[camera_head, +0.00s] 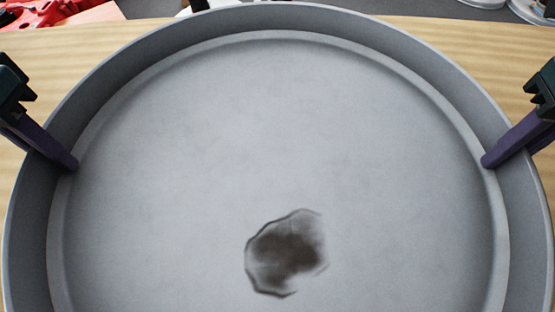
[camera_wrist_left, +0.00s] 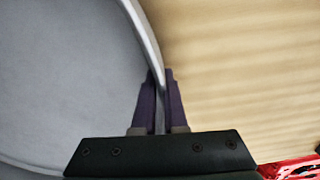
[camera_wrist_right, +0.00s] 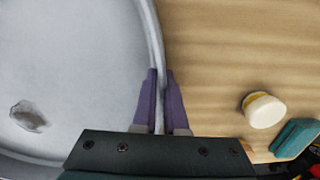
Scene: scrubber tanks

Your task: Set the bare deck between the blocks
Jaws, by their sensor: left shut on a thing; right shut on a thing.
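A large round grey deck (camera_head: 200,130) with a raised rim fills most of the head view. It also shows in the left wrist view (camera_wrist_left: 60,80) and the right wrist view (camera_wrist_right: 80,60). A dark brown stain (camera_head: 286,252) marks its floor near the front. My left gripper (camera_head: 68,160) is shut on the left rim, one finger inside and one outside. My right gripper (camera_head: 490,160) is shut on the right rim in the same way. The deck's front edge is out of the head view. I see no blocks that I can make out.
A pale wooden tabletop (camera_head: 420,38) shows around the deck. A red object (camera_head: 45,12) lies at the back left, and white round things (camera_head: 530,9) stand at the back right. The right wrist view shows a white and yellow round piece (camera_wrist_right: 264,110) and a teal block-shaped piece (camera_wrist_right: 294,138).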

